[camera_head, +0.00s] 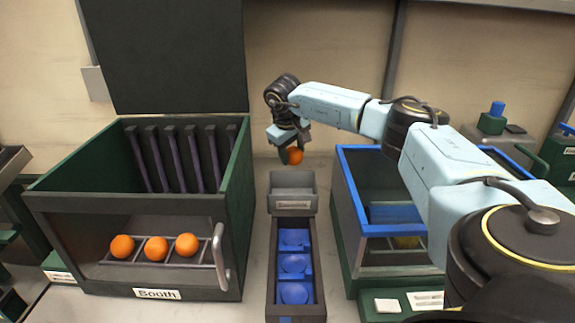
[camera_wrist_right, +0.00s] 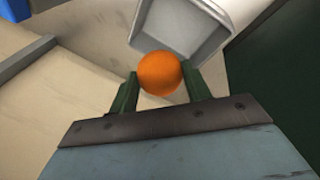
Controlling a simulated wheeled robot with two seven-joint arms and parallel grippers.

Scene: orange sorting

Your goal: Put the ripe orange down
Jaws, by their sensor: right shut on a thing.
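The ripe orange (camera_head: 295,156) is held in my right gripper (camera_head: 290,153), above and behind the small grey bin in the middle of the table. In the right wrist view the orange (camera_wrist_right: 160,74) sits between the two dark green fingers of the right gripper (camera_wrist_right: 160,85), which are shut on it. The grey bin (camera_head: 292,181), with a small label on its front, is empty as far as I can see. It also shows just beyond the orange in the right wrist view (camera_wrist_right: 205,42). My left gripper is not in either view.
A dark booth (camera_head: 133,207) with a raised lid and three oranges (camera_head: 156,248) on its front rack stands at left. A tray with blue cups (camera_head: 294,264) lies in front of the grey bin. A blue-rimmed green crate (camera_head: 360,150) stands at right, partly behind my arm.

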